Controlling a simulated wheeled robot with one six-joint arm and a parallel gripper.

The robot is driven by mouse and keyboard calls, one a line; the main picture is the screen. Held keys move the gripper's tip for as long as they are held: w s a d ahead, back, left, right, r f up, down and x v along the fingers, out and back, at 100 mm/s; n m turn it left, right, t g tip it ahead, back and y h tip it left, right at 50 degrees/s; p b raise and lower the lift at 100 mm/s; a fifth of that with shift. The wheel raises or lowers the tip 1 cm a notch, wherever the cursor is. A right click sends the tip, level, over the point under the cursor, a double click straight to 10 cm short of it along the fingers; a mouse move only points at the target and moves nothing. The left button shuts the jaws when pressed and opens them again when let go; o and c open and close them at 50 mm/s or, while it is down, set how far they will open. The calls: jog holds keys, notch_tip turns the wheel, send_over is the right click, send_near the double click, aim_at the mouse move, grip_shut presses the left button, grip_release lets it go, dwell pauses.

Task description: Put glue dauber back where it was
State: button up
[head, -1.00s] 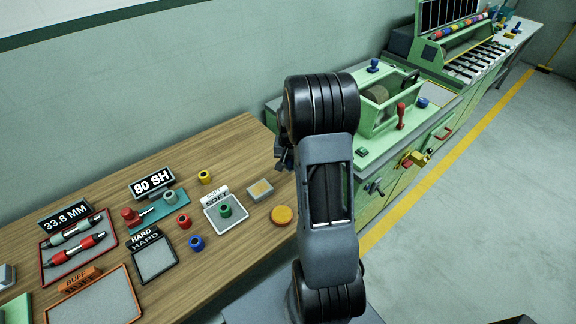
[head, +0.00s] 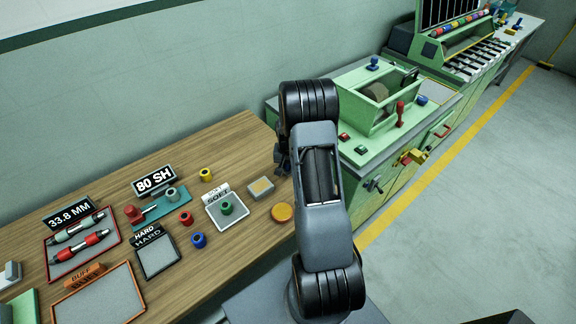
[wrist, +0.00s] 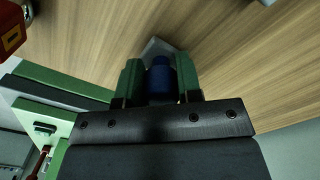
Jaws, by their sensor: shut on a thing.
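In the wrist view, my gripper (wrist: 159,68) has its two green fingers shut on a dark blue cylindrical thing, which I take to be the glue dauber (wrist: 161,82). A grey piece (wrist: 155,46) shows just beyond it; I cannot tell whether it belongs to the dauber or lies apart. The wooden bench top (wrist: 235,60) is behind it. In the head view, my gripper (head: 282,160) is mostly hidden by my arm, above the bench's right end, and the dauber cannot be made out there.
The wooden bench (head: 218,275) holds a yellow disc (head: 282,212), a grey block with a tan top (head: 261,188), a SOFT tray (head: 238,221) with a green knob, a HARD tray (head: 158,258), and several coloured knobs. A green machine (head: 358,150) stands right of the bench.

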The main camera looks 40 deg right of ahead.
jog(key=shift+f, duration=0.15)
jog(key=o, duration=0.9)
